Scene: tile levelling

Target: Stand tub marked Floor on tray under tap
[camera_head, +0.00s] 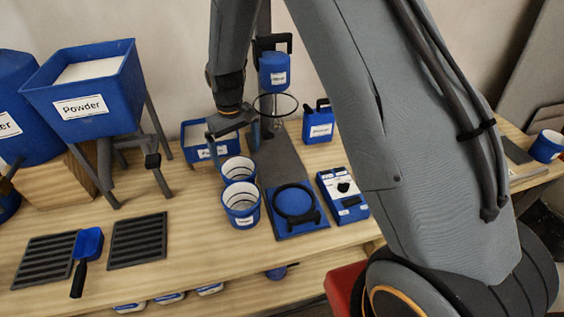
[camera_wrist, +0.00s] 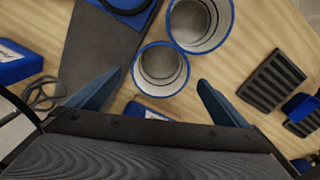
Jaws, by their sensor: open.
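Two blue-rimmed white tubs stand close together on the bench: a rear tub (camera_head: 238,170) and a front tub (camera_head: 242,205). Both have pale labels I cannot read, so I cannot tell which is Floor. My gripper (camera_head: 232,138) is open and empty, just behind and above the rear tub. In the wrist view the smaller-looking tub (camera_wrist: 161,68) lies ahead between the open fingers (camera_wrist: 160,84), with the other tub (camera_wrist: 200,22) beyond. A slatted dark tray (camera_head: 42,262) lies at far left, near a tank (camera_head: 15,105) with a partly visible tap (camera_head: 12,172).
A second slatted tray (camera_head: 138,240) lies below the Powder hopper (camera_head: 90,85). A blue scoop (camera_head: 87,245) rests between the trays. Right of the tubs are a mixer stand (camera_head: 274,72), a blue base with a dark ring (camera_head: 294,203) and a control box (camera_head: 343,195).

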